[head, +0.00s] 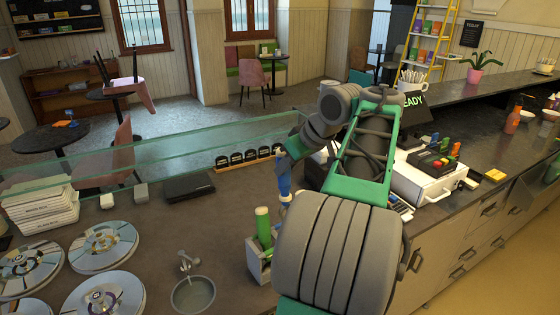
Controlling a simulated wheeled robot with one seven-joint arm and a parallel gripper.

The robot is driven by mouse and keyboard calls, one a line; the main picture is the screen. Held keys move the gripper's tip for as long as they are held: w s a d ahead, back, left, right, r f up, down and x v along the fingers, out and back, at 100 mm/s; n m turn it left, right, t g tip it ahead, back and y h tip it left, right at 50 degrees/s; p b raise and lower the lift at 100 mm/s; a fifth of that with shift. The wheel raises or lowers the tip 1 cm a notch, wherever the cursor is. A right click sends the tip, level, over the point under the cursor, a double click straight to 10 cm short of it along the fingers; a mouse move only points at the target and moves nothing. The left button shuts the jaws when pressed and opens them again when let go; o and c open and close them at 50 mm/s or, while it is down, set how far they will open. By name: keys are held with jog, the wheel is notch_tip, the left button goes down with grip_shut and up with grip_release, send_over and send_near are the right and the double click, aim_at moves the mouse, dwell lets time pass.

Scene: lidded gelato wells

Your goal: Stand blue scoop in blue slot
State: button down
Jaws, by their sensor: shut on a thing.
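My gripper (281,152) is small in the head view, at the far end of my arm over the counter. It is shut on the blue scoop (285,186), which hangs roughly upright below it. A grey holder (256,270) stands on the counter nearer to me, with a green scoop (263,226) upright in it. The blue scoop is above and to the right of the green one in the picture. My arm hides the holder's right part, and I cannot make out the blue slot.
Several round well lids (102,244) lie at the left, beside a small round sink (193,294) with a tap. A glass guard (150,150) runs along the counter's far edge, near a row of black-fronted items (236,158). A white cash drawer (425,183) stands right of my arm.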

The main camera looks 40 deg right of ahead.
jog(key=shift+s+d+f+b, duration=0.3)
jog(key=shift+s, duration=0.25)
notch_tip(320, 180, down, 16)
jog(key=b, duration=1.3)
jog(key=shift+f, duration=0.15)
jog(key=shift+a, duration=0.1)
jog(key=c, duration=1.1)
grip_release()
jog(key=shift+o, duration=0.2)
